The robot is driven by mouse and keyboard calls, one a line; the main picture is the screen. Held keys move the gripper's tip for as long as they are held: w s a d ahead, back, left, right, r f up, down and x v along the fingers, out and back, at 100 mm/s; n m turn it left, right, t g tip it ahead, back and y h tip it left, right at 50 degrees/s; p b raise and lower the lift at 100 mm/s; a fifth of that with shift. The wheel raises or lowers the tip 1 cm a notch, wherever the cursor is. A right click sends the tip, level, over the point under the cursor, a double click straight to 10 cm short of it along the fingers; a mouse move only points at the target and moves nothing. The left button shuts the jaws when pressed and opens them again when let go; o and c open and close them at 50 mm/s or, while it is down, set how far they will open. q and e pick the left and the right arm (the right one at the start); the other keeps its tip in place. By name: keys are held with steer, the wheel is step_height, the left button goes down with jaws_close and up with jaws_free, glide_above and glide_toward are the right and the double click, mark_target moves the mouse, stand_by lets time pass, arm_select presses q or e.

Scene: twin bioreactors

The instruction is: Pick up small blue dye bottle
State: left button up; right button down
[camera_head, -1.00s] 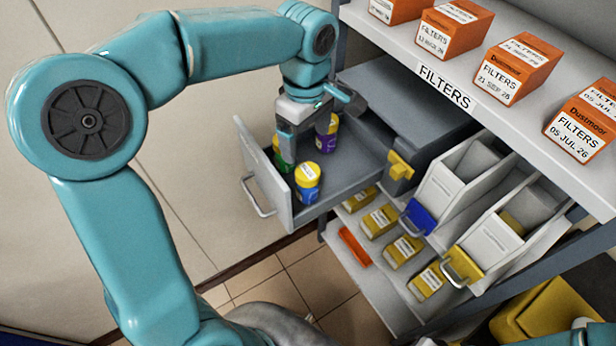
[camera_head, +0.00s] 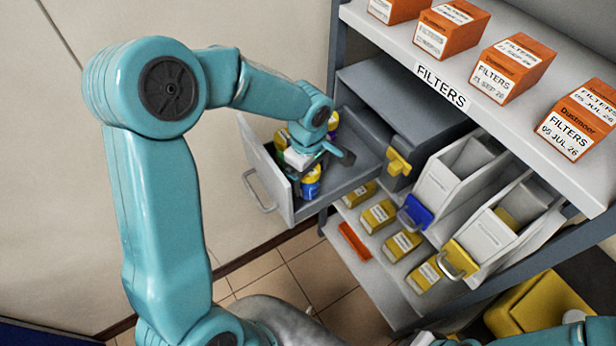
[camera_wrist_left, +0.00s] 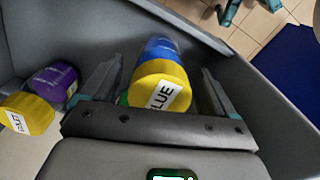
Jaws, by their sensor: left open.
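The small blue dye bottle (camera_head: 310,187) stands in the open grey drawer (camera_head: 285,205), partly covered by my left gripper (camera_head: 318,163) in the head view. In the left wrist view, the blue bottle (camera_wrist_left: 160,82) shows a yellow lid with a label reading "BLUE". My left gripper (camera_wrist_left: 158,85) is open, with one finger on each side of this bottle; I see gaps beside the lid. A purple bottle (camera_wrist_left: 55,80) with a yellow lid is to the left, outside the fingers. My right gripper is out of view.
The drawer's walls surround the bottles closely. A shelf with orange filter boxes (camera_head: 507,70) is at the upper right. White bins (camera_head: 460,178) and small yellow boxes (camera_head: 403,243) are right of the drawer. Another yellow lid (camera_head: 281,138) shows behind the gripper.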

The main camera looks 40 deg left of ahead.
arm_select(q)
steer(key=c, duration=1.3)
steer(key=shift+o, duration=0.2)
